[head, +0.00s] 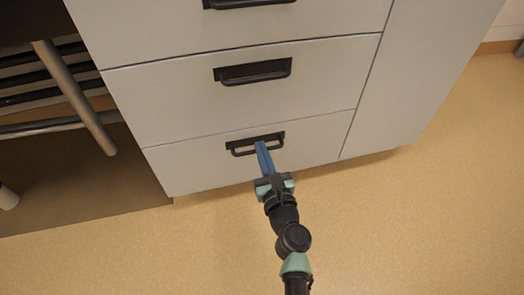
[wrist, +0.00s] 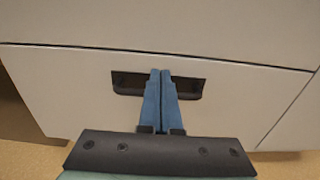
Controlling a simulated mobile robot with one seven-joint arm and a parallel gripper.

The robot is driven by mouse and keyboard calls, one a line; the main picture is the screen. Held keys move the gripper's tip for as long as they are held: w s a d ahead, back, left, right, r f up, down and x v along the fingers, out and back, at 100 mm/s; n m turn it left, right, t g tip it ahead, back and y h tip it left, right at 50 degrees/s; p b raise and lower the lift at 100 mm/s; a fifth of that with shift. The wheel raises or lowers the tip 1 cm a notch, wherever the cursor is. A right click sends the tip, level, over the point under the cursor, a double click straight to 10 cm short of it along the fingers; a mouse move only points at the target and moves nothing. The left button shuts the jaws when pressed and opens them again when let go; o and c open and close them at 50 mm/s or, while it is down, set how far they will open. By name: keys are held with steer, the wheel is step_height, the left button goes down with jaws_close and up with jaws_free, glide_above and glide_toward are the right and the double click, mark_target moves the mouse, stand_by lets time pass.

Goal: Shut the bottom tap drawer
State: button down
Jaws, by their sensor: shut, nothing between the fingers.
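The bottom drawer (head: 200,172) is a light grey front low in the cabinet, with a black recessed handle (head: 241,145). Its front looks about level with the drawer above, with a thin dark seam along its top edge. The same drawer front (wrist: 60,95) fills the middle of the wrist view, with the handle (wrist: 190,88) behind the fingers. My gripper (head: 260,146) has its blue fingers together and empty, the tips at the handle's middle. The fingertips (wrist: 160,73) hide part of the handle; I cannot tell whether they touch it.
Another drawer (head: 200,100) with a black handle (head: 252,71) is directly above. A plain grey panel (head: 415,75) stands to the right. At left are a metal leg (head: 75,97) and dark rails under a bench. The tan floor (head: 400,230) in front is clear.

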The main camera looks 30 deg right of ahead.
steer(key=p+v, duration=0.2)
steer(key=v, duration=0.8)
steer(key=shift+r, duration=0.1)
steer(key=w+a+r+n+t+y+p, duration=0.25)
steer(key=a+r+n+p, duration=0.2)
steer(key=r+n, duration=0.8)
steer(key=w+a+r+n+t+y+p, duration=0.1)
steer(key=w+a+r+n+y+p, duration=0.4)
steer(key=r, duration=1.4)
steer(key=w+a+r+n+t+y+p, duration=0.1)
steer(key=w+a+r+n+p, duration=0.4)
steer(key=r+n, duration=0.8)
steer(key=s+a+r+n+t+h+p, duration=0.1)
steer(key=s+a+r+n+t+p, duration=0.3)
steer(key=r, duration=0.8)
steer(key=s+r+n+h+p, duration=0.15)
steer(key=s+r, duration=0.45)
steer(key=r, duration=0.7)
steer(key=s+a+r+n+t+h+p, duration=0.15)
steer(key=s+r+n+p, duration=0.35)
steer(key=r, duration=0.7)
step_height(320, 180, up, 37)
steer(key=m+p, duration=0.1)
steer(key=p, duration=3.4)
steer(key=shift+a+m, duration=0.25)
steer(key=shift+m, duration=0.15)
steer(key=shift+s+f+y, duration=0.1)
steer(key=shift+s+y, duration=0.05)
steer(key=shift+y, duration=0.1)
